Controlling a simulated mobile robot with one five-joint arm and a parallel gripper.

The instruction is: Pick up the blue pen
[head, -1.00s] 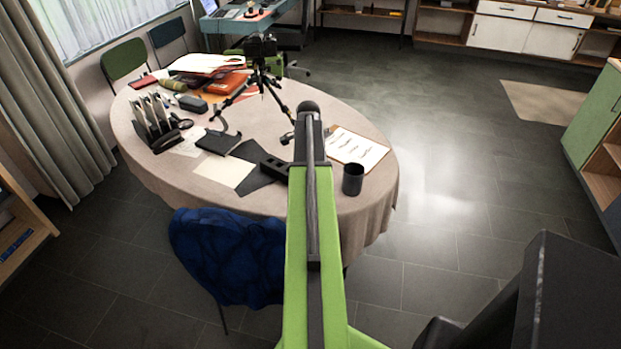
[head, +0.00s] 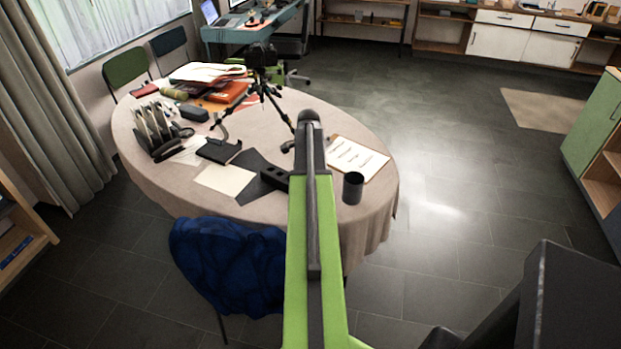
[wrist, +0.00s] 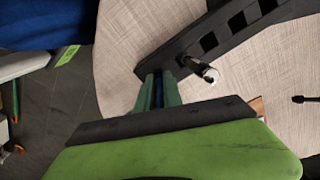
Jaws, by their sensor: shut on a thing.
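My gripper (wrist: 160,90) shows at the middle of the wrist view, its two green fingers close together over the light table top (wrist: 124,60). A narrow dark blue strip, the blue pen (wrist: 158,94), lies between the fingers, which are shut on it. Most of the pen is hidden by the fingers and the gripper body. A black slotted holder (wrist: 215,42) lies just beyond the fingertips. In the head view my arm covers the gripper, and I cannot make out the pen there.
On the oval table (head: 225,200) stand a tripod (head: 265,85), a clipboard (head: 350,158), a black cup (head: 352,188) and a file sorter (head: 155,135). A chair with a blue cover (head: 225,265) is at the near edge. Open floor lies to the right.

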